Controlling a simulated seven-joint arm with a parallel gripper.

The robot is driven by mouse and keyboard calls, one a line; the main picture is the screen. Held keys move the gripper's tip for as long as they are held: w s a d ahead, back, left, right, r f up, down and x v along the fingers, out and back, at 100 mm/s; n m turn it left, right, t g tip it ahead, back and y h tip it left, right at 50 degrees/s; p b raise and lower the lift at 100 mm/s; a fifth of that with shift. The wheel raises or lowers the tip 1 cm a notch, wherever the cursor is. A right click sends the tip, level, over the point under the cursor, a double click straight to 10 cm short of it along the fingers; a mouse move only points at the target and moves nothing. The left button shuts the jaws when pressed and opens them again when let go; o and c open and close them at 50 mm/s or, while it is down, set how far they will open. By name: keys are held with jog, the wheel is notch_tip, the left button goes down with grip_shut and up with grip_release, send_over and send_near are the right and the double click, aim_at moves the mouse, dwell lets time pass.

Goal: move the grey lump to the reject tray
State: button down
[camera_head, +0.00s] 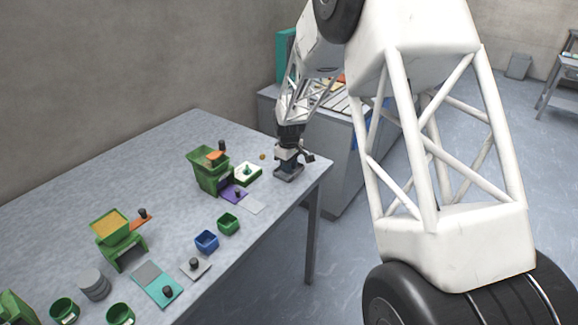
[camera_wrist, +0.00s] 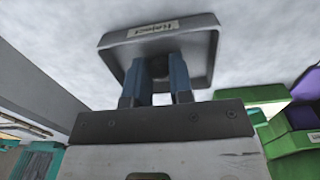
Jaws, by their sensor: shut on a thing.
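The reject tray (camera_wrist: 203,50) is a shallow grey tray with a printed label on its rim, which appears upside down in the wrist view. In the head view, the reject tray (camera_head: 289,175) stands near the table's far right corner. My gripper (camera_wrist: 158,75) has its two blue-grey fingers over the tray, and they are shut on the dark grey lump (camera_wrist: 157,66). The fingers hide part of the lump, and I cannot tell whether it touches the tray floor. In the head view, my gripper (camera_head: 287,158) is right at the tray, and the lump is hidden.
A green hopper stand (camera_head: 212,175) and a white-and-green tray (camera_head: 248,174) stand left of the reject tray. Blue (camera_head: 206,241) and green (camera_head: 228,224) bins stand nearer along the table (camera_head: 175,155). A grey cabinet (camera_head: 340,150) stands beyond the table's right end.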

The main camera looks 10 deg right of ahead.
jog(key=shift+f, duration=0.1)
jog(key=c, duration=1)
grip_release()
notch_tip(320, 180, up, 12)
jog(key=shift+a, duration=0.1)
dwell(0.4)
